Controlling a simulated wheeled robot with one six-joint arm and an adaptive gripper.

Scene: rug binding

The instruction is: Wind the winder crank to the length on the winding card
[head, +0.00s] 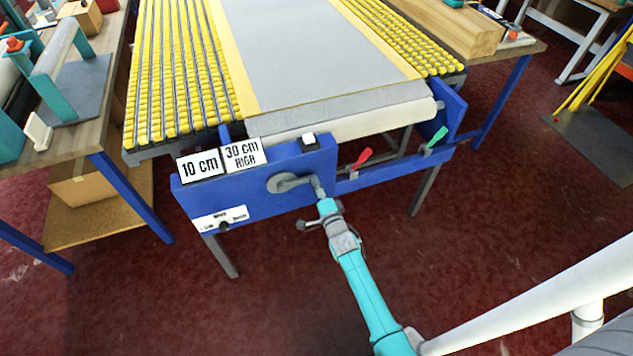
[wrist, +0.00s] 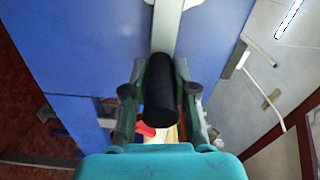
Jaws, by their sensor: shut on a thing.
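The winder crank (head: 288,182) is a grey disc and arm on the front of the blue winder panel (head: 262,187). Its arm points right in the head view. My gripper (head: 322,197) is shut around the crank's handle at the arm's right end. In the wrist view the handle is a black cylinder (wrist: 159,92) between the two fingers of my gripper (wrist: 160,85); the grey crank arm shows above it. Two white cards stand on the panel's top edge: one reads "10 cm" (head: 199,165), the other "30 cm" (head: 243,154) with smaller lettering below.
A white label with a dark knob (head: 223,226) is low on the panel; its text is too small to read. A red lever (head: 362,158) and a green lever (head: 436,137) are to the right. A pale roll (head: 350,121) lies behind. The floor in front is clear.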

